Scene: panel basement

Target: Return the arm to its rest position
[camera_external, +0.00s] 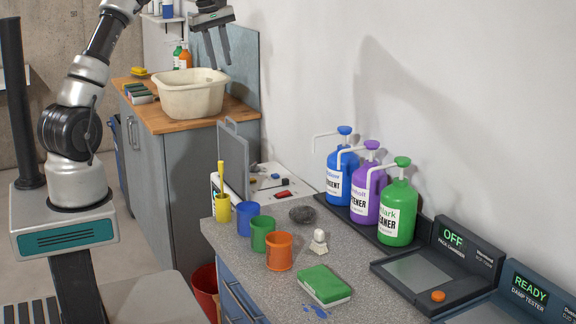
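My arm (104,38) rises from its base at the left and bends over at the top, where part of it leaves the picture. My gripper (221,62) hangs at the top, pointing down, in front of the wall and above the cream basin (190,97) in this view. Its two dark fingers are apart, and nothing shows between them. The basin stands on a wooden-topped cabinet (160,122). How high the gripper is above the basin is hard to tell.
The grey counter (330,243) holds several coloured cups, a green sponge (324,286), a grey scouring pad (302,214) and a small white object (318,242). Blue, purple and green pump bottles (397,212) stand along the wall. Two dark devices are at the right. A red bin (205,290) is below.

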